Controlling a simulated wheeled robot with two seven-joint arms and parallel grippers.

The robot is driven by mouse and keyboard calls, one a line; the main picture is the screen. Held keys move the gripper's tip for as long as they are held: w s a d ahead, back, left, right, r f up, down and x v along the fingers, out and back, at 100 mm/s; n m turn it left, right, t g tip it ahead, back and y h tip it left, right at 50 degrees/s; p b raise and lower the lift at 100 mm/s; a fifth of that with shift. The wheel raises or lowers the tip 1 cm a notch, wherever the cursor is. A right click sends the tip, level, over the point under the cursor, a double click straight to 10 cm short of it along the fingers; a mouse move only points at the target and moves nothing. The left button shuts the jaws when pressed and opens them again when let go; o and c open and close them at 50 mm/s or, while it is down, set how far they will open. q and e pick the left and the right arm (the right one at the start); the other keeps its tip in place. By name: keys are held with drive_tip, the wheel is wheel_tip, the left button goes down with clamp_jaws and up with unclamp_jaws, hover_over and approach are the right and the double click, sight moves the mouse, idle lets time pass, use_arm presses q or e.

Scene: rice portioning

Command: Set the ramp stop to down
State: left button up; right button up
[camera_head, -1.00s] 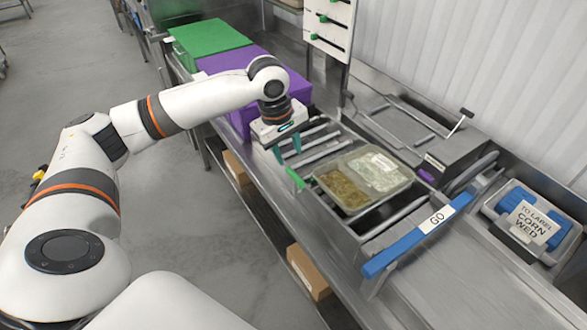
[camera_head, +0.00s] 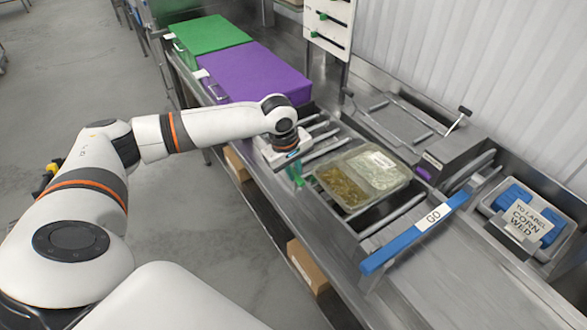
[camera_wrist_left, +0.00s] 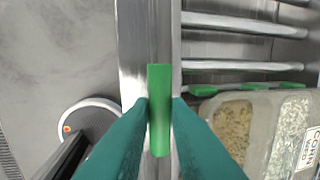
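The green lever handle (camera_head: 294,173) stands at the near edge of the steel rail, left of the rice container. In the left wrist view the same green handle (camera_wrist_left: 159,105) lies between my two teal fingertips. The fingers of my left gripper (camera_wrist_left: 159,104) appear closed against both of its sides. In the head view the left gripper (camera_head: 291,170) is low over the handle, and its housing partly hides the fingers. A blue bar labelled GO (camera_head: 418,231) crosses the rail to the right. My right gripper is not in view.
A two-part container (camera_head: 346,207) of grain and rice sits on the rollers beside the handle. Purple (camera_head: 257,72) and green (camera_head: 209,35) boxes stand behind. A machine (camera_head: 432,150) and a tray labelled CORN WED (camera_head: 553,250) are at right.

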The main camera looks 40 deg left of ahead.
use_arm(q)
clamp_jaws()
